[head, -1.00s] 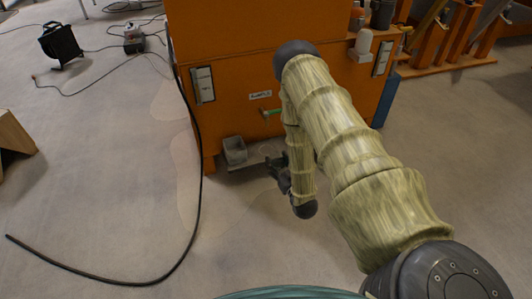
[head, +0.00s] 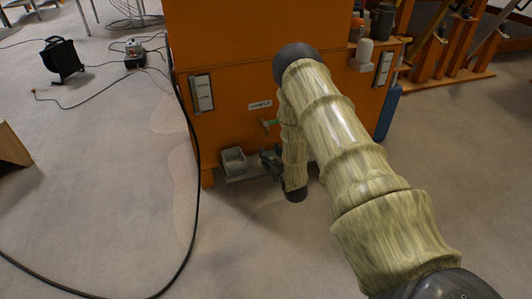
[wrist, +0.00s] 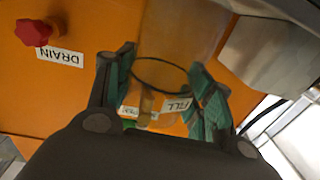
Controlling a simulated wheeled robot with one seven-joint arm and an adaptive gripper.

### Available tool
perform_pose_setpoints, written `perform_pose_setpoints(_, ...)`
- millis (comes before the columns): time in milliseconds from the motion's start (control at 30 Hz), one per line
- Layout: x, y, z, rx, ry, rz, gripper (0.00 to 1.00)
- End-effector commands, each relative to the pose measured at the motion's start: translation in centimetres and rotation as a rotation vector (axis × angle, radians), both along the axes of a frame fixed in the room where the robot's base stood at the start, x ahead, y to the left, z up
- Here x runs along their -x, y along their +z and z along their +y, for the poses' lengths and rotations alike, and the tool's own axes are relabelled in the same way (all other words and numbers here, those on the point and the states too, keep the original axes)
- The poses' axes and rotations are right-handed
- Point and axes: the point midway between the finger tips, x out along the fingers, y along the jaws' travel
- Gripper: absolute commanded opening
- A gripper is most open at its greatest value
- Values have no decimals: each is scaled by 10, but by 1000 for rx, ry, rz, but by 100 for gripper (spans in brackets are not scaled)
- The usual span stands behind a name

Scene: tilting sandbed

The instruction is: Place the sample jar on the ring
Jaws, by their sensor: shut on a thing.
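My gripper (wrist: 165,90) is shut on a clear sample jar (wrist: 180,35), with green-padded fingers on both sides of it. A thin dark circle runs around the jar between the fingers; I cannot tell whether it is a mark on the jar or a separate part. In the head view my gripper (head: 270,160) is small, dark and mostly behind my own arm, low in front of the orange cabinet (head: 235,60). The jar cannot be made out there. I cannot clearly identify the ring in either view.
A grey open box (head: 234,161) stands just left of my gripper at the cabinet's foot. A green tap (head: 270,124) sits above it. The wrist view shows a red knob (wrist: 33,32) with a DRAIN label (wrist: 60,57). A black cable (head: 196,200) crosses the left floor.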

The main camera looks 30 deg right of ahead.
Motion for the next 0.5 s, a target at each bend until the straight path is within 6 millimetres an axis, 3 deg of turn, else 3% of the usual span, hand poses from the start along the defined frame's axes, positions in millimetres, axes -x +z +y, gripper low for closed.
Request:
perform_pose_setpoints(233,-13,-1,-2,0,0,-1,28)
perform_pose_setpoints(500,-48,-10,-9,0,-1,1,28)
